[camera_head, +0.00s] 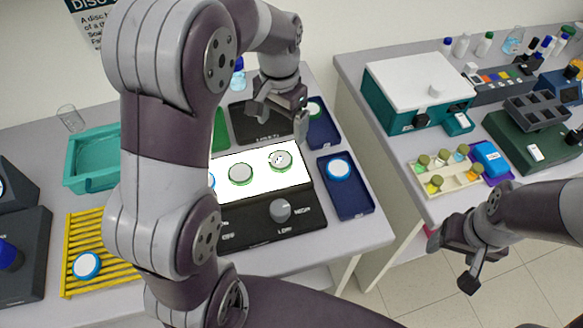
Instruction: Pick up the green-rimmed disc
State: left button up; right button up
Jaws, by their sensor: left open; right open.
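Two green-rimmed discs lie on the white lit plate (262,188) of a dark device: one in the middle (240,173) and one to its right (280,160). A third disc with a green rim (314,110) lies in a dark blue tray (325,133) at the back, partly hidden behind my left gripper. My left gripper (281,121) is open and empty, above the back edge of the plate and apart from the discs. My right gripper (450,264) is open and empty over the floor at the right, away from the discs.
A blue-rimmed disc (339,169) sits in a blue tray (349,203); another (87,266) lies on a yellow rack (84,223). A teal tub (73,160) stands at the left. My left arm hides the table's middle. A gap separates the right table (395,153).

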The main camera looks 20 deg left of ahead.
aim_at(280, 159)
pick_arm(q)
jog(key=f, duration=0.3)
jog(key=shift+s+a+f+p, duration=0.25)
jog(key=shift+s+f+p, duration=0.1)
jog(key=shift+f+p, duration=0.05)
notch_tip(280, 159, down, 6)
jog(key=shift+s+d+f+p, duration=0.1)
jog(key=shift+d+p, duration=0.05)
jog(key=shift+p, duration=0.2)
jog(key=shift+f, duration=0.2)
jog(key=c, duration=1.1)
pick_arm(e)
jog(key=shift+s+a+f, duration=0.15)
jog(key=shift+a, duration=0.1)
